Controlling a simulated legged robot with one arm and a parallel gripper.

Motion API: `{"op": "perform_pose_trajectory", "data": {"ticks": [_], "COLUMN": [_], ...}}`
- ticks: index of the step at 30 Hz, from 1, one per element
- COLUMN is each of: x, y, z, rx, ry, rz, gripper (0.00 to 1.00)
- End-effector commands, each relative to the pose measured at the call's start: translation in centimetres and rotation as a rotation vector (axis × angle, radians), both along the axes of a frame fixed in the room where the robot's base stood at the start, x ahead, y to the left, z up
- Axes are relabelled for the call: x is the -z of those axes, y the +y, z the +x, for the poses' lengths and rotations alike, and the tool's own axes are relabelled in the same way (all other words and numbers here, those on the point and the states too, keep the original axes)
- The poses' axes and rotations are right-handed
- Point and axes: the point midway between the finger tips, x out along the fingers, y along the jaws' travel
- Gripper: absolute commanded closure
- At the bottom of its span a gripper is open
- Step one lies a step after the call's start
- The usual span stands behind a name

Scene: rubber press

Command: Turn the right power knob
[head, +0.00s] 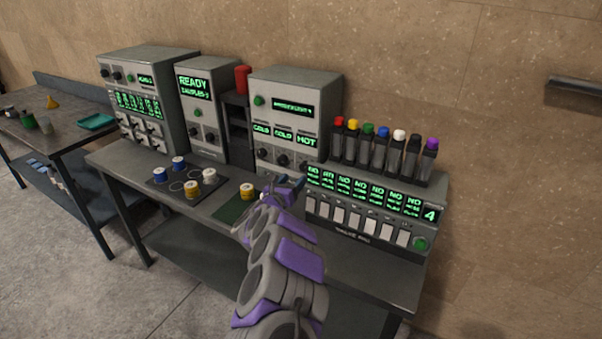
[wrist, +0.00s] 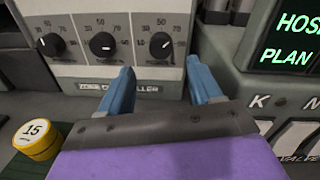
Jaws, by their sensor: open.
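The zone controller (head: 258,85) is a grey box at the back of the bench, with three black knobs under displays reading COLD, COLD and HOT. In the wrist view its right knob (wrist: 161,45) shows between and just beyond my fingertips, with its white pointer tilted. The middle knob (wrist: 102,43) and left knob (wrist: 51,44) are left of my fingers. My gripper (wrist: 160,68) is open and empty, with blue fingers just short of the panel, slightly below the right knob. It also shows in the head view (head: 291,184), partly hiding the controller's lower front.
A valve unit (head: 372,241) with switches and coloured-cap vials stands close on the right. A yellow spool marked 15 (wrist: 36,140) sits at lower left in the wrist view. Other machines (head: 205,100) and several spools stand left on the bench.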

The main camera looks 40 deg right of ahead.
Motion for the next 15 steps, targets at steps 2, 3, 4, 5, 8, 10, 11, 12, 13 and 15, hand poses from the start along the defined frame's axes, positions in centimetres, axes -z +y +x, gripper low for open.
{"op": "perform_pose_trajectory", "data": {"ticks": [2,3,4,5,8,10,11,12,13,15], "x": [-0.1,0.0,0.1,0.1,0.0,-0.1,0.0,0.0,0.0,0.0], "y": [-1.1,-1.4,-1.8,-2.2,-3.3,-3.9,-4.3,-4.8,-5.0,-5.5], "z": [0.4,0.6,0.7,0.8,1.4,1.9,1.9,2.0,2.2,2.4], "rx": [0.005,0.002,0.002,0.005,0.004,0.001,0.005,0.006,0.005,0.005], "ry": [-0.003,-0.001,0.001,0.002,-0.001,-0.002,-0.002,0.0,0.001,0.001], "rz": [-0.006,-0.005,-0.004,-0.005,-0.005,-0.006,-0.006,-0.007,-0.006,-0.004], "gripper": [0.36,0.36,0.36,0.36,0.36,0.36,0.36,0.36,0.36,0.36]}}
